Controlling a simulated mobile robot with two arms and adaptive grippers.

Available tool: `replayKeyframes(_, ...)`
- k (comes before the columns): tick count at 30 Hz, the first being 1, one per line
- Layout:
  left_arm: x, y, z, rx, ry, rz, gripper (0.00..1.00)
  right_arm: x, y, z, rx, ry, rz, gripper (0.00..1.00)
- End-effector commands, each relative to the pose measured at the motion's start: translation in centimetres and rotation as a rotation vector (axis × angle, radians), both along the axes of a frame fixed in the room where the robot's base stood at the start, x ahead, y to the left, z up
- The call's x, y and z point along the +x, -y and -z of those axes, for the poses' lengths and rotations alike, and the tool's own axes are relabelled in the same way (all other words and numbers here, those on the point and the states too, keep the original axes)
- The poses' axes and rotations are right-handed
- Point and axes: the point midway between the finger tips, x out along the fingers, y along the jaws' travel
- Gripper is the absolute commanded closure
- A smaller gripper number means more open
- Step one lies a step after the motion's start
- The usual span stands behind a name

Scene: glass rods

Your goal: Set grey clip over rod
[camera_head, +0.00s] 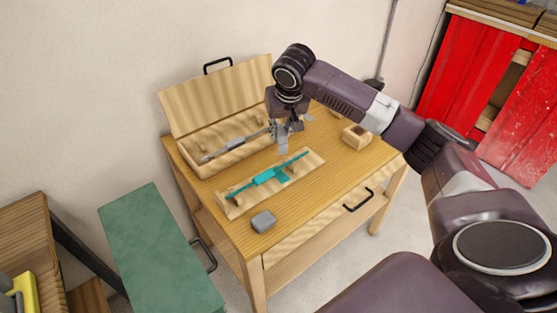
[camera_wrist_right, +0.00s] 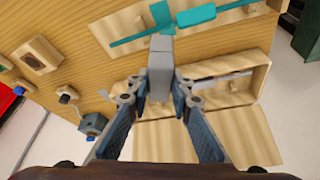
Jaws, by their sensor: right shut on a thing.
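My right gripper (camera_head: 285,130) is shut on a grey clip (camera_head: 283,145) above the table, between the open case and the teal rod. In the right wrist view the grey clip (camera_wrist_right: 160,62) stands out between the two fingers (camera_wrist_right: 159,90). A thin teal rod (camera_head: 243,187) lies along a pale wooden board (camera_head: 309,160), with a wider teal piece (camera_head: 271,175) at its middle. A grey rod (camera_head: 230,144) lies in the open wooden case (camera_head: 193,167); the gripper hides part of its right end. My left gripper is out of view.
A rounded grey block (camera_head: 263,221) lies near the table's front edge. A small wooden block (camera_head: 356,136) with a dark top stands at the right. The case's raised lid (camera_head: 215,95) stands behind it. A green cabinet (camera_head: 155,245) is at the left.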

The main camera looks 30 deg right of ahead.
Motion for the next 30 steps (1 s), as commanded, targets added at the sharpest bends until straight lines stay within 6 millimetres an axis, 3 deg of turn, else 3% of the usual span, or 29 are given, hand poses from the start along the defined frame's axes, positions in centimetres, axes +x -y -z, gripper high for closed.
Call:
replayKeyframes(3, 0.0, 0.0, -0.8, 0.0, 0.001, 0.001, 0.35, -0.2, 0.0, 3.1, 0.0, -0.005, -0.001, 1.0)
replayKeyframes(9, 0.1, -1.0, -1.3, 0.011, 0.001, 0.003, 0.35, 0.0, -0.1, 6.6, 0.001, -0.002, -0.001, 1.0)
replayKeyframes(14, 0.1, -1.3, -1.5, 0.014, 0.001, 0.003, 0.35, 0.0, -0.1, 7.9, 0.001, -0.001, 0.0, 1.0)
replayKeyframes(21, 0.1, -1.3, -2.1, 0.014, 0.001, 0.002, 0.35, 0.0, -0.1, 11.2, 0.0, -0.001, 0.0, 1.0)
replayKeyframes(30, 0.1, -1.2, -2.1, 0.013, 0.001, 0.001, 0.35, 0.0, -0.1, 11.6, 0.0, 0.001, -0.001, 1.0)
